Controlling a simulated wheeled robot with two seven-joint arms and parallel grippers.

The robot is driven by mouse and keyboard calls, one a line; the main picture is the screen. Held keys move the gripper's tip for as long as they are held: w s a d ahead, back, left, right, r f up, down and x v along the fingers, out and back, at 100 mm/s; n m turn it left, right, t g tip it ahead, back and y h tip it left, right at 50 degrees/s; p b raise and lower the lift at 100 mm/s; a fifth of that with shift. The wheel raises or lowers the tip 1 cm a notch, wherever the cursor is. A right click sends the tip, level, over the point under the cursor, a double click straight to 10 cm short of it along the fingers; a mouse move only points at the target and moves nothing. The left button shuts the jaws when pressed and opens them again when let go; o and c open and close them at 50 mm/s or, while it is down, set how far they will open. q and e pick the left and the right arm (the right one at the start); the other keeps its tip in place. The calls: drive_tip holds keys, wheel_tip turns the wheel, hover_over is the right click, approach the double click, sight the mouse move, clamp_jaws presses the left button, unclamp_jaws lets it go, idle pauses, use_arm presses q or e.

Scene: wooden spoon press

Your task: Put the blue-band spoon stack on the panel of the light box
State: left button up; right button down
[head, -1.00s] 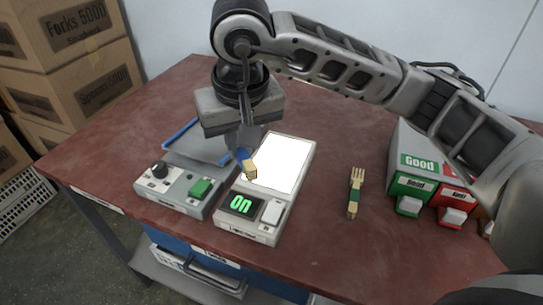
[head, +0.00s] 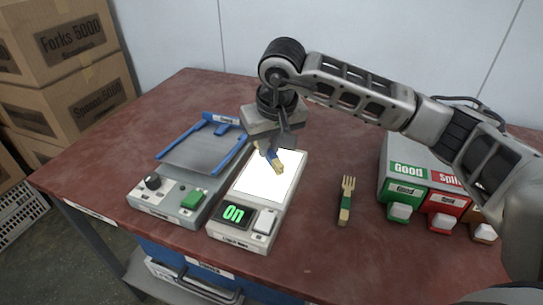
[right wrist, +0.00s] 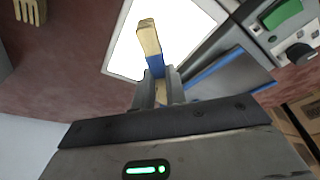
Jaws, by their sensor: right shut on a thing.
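The blue-band spoon stack (head: 276,163) is pale wood with a blue band. My right gripper (head: 269,150) is shut on it, and it shows between the fingers in the right wrist view (right wrist: 150,45). The light box (head: 239,239) has a lit white panel (head: 283,187) and a display reading "On". The stack overlaps the upper part of the panel in the head view; I cannot tell whether it touches. The panel also shows behind the stack in the right wrist view (right wrist: 191,38). My left gripper is not in view.
A grey device with a blue frame (head: 205,155), a knob and a green button stands left of the light box. A green-banded fork stack (head: 346,200) lies to the right. Beyond it is a box with "Good" and red-labelled buttons (head: 407,171). Red table (head: 320,255) lies bare in front.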

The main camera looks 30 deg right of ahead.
sight(272, 159)
drive_tip(key=shift+w+d+f, duration=0.1)
drive_tip(key=shift+d+f, duration=0.2)
drive_tip(key=shift+f, duration=0.05)
wheel_tip(272, 159, down, 3)
drive_tip(key=shift+f, duration=0.1)
drive_tip(key=shift+f, duration=0.2)
drive_tip(key=c, duration=1.4)
unclamp_jaws()
drive_tip(key=shift+r, duration=0.1)
drive_tip(key=shift+c, duration=0.2)
